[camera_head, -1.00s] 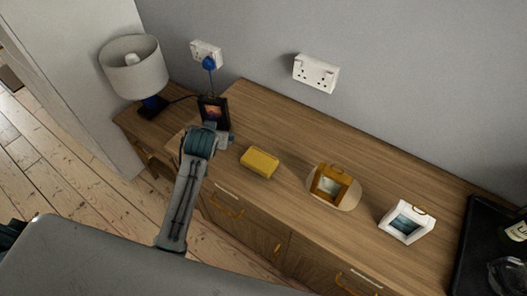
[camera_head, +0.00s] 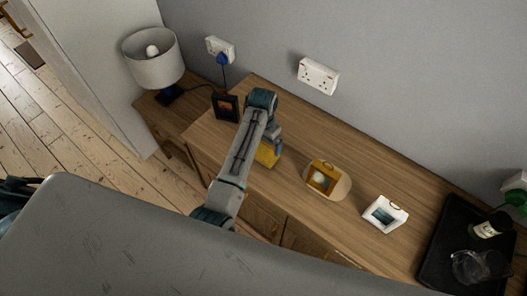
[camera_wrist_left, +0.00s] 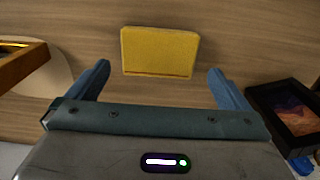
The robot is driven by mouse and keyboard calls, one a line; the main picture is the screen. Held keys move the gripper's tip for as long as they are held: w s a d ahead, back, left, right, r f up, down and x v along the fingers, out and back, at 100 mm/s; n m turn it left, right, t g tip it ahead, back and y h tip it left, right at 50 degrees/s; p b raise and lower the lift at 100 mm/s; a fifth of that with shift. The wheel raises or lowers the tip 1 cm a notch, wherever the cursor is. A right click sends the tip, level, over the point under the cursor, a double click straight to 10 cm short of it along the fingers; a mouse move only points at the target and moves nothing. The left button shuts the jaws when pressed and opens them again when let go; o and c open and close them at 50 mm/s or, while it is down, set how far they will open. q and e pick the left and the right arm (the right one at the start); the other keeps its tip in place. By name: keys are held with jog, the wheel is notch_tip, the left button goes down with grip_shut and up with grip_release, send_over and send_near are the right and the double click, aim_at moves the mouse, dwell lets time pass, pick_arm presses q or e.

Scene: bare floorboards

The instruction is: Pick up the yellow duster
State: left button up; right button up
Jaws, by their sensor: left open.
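The yellow duster (camera_head: 267,155) is a flat block lying on the wooden sideboard, partly hidden behind my left arm in the head view. In the left wrist view the duster (camera_wrist_left: 160,50) shows whole, centred just beyond the fingertips. My left gripper (camera_head: 274,142) is over the sideboard beside the duster. In the wrist view its blue fingers (camera_wrist_left: 158,72) are spread wider than the duster, with nothing between them. My right gripper is not in view.
A dark picture frame (camera_head: 226,106) stands left of the duster. An orange-framed item on an oval board (camera_head: 341,187) and a white-framed item (camera_head: 384,214) stand to the right. A black tray (camera_head: 440,240) holds a bottle and glass. A lamp (camera_head: 153,62) stands far left.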

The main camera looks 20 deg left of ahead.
aim_at(263, 151)
pick_arm(q)
jog(key=shift+d+f+p, duration=0.1)
jog(key=shift+f+p, duration=0.45)
notch_tip(263, 151, down, 3)
jog(key=shift+w+f+p, duration=0.1)
jog(key=shift+f+p, duration=0.05)
jog(key=shift+p, duration=0.5)
jog(key=shift+f, duration=0.4)
jog(key=c, duration=0.6)
